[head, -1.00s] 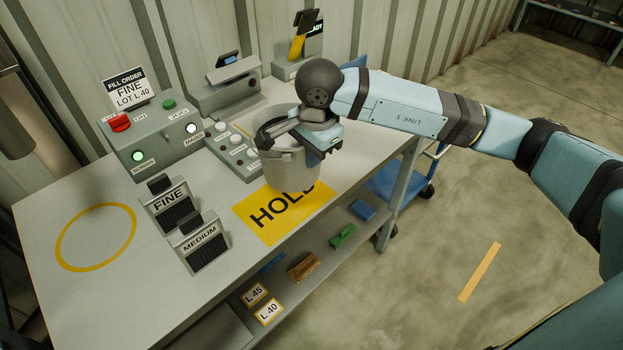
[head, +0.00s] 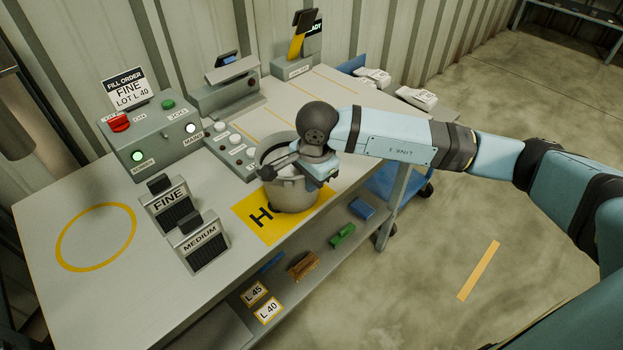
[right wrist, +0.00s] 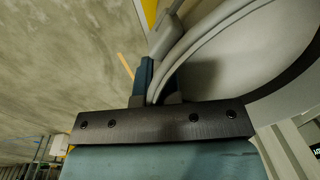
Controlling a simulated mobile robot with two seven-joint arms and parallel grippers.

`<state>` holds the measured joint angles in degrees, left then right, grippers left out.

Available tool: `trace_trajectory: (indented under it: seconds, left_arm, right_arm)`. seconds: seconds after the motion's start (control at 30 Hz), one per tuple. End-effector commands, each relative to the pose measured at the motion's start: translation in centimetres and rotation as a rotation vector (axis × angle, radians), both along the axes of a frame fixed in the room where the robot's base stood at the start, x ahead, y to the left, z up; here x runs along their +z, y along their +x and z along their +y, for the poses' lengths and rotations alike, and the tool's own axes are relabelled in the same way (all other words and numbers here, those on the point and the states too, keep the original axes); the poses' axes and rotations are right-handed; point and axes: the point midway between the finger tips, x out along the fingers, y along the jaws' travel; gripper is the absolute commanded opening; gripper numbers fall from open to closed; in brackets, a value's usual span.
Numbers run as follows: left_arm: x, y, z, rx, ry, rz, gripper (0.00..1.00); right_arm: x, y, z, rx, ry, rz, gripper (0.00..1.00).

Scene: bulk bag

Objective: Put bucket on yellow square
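The grey bucket (head: 291,194) is upright at the right part of the yellow square (head: 250,225) marked HOLD, covering most of its letters. Its base looks down at the square, but I cannot tell whether it touches. My right gripper (head: 318,172) is at the bucket's near right rim. In the right wrist view the fingers (right wrist: 158,82) are closed around the bucket's pale rim (right wrist: 205,40). Part of the bucket's top is hidden behind my right wrist. My left gripper is not in view.
A control box (head: 160,135) and a button box (head: 233,150) stand behind the bucket. FINE (head: 170,205) and MEDIUM (head: 202,243) blocks stand left of the square. A yellow ring (head: 62,250) marks clear table at left. White bags (head: 418,98) lie at the back right.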

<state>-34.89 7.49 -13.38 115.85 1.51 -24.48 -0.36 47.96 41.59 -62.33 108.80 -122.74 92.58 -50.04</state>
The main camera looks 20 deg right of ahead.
Motion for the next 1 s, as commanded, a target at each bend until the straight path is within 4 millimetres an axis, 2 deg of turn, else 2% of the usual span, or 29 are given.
trace_trajectory:
  seconds: [0.07, 0.1, 0.2, 0.47, 0.6, 0.67, 1.0]
  left_arm:
    - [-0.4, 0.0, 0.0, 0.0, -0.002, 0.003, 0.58]
    - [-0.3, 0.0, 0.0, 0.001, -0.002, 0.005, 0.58]
    - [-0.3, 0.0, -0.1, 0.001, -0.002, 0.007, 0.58]
    - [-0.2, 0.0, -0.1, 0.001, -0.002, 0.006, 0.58]
    - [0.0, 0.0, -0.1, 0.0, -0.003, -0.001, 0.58]
    - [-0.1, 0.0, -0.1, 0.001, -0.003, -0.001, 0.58]
    - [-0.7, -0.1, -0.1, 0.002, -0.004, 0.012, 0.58]
  right_arm:
    - [-0.2, 0.1, 0.0, 0.0, 0.001, -0.004, 0.0]
    - [-0.2, 0.0, 0.0, 0.0, 0.0, 0.0, 0.11]
    - [-0.2, 0.0, 0.0, 0.0, 0.0, 0.0, 0.3]
    - [-0.1, 0.0, 0.0, 0.0, 0.0, 0.0, 0.3]
    - [0.7, 0.0, 0.0, 0.001, 0.001, -0.003, 0.3]
    - [1.6, 0.0, 0.0, 0.001, 0.002, -0.004, 0.3]
    - [8.8, -0.6, -0.3, 0.0, 0.0, -0.004, 0.3]
